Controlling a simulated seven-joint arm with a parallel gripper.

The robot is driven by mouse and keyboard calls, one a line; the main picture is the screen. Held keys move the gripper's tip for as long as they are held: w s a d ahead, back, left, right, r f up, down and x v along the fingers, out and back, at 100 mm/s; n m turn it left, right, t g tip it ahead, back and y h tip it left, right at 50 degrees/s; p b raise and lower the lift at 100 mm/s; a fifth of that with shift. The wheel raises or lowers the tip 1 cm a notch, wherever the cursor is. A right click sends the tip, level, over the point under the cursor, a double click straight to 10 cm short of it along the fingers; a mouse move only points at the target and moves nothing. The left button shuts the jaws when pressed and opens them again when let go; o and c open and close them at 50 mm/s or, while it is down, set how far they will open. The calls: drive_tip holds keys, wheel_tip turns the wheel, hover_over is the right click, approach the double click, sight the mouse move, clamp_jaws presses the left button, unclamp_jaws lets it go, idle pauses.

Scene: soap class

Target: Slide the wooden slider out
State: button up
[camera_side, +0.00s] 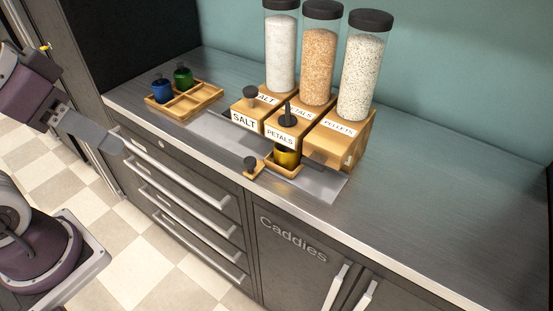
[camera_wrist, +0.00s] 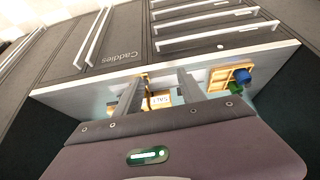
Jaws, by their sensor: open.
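A small wooden piece with a dark round knob (camera_side: 252,168) lies at the counter's front edge, and I take it for the slider. Beside it a golden cup (camera_side: 286,158) stands in a small wooden tray (camera_side: 289,170), in front of the PETALS block (camera_side: 283,131). Dark knobs also rise by the SALT block (camera_side: 243,118) and the PETALS block; I cannot tell whether they belong to sliders. My gripper (camera_side: 117,146) is open and empty at the left, in front of the drawers, well apart from the blocks. In the wrist view its fingers (camera_wrist: 162,79) are spread, with a SALT label (camera_wrist: 160,100) between them.
Three clear dispensers (camera_side: 321,60) with dark lids stand on the wooden blocks, including the PELLETS block (camera_side: 342,134). A divided wooden tray (camera_side: 203,99) with a blue bottle (camera_side: 162,90) and a green bottle (camera_side: 183,76) sits at the left. The counter's right side (camera_side: 440,195) is clear.

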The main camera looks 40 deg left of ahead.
drive_tip(key=w+d+n+g, duration=0.2)
drive_tip(key=w+n, duration=0.1)
drive_tip(key=w, duration=0.5)
drive_tip(key=n+g, duration=0.3)
drive_tip(key=n, duration=0.2)
hover_over(250, 160)
wheel_tip(250, 160, down, 10)
drive_tip(key=shift+a+r, duration=0.1)
drive_tip(key=shift+n, duration=0.3)
wheel_tip(250, 160, down, 7)
drive_tip(key=shift+f, duration=0.2)
drive_tip(key=shift+c, duration=0.5)
clamp_jaws()
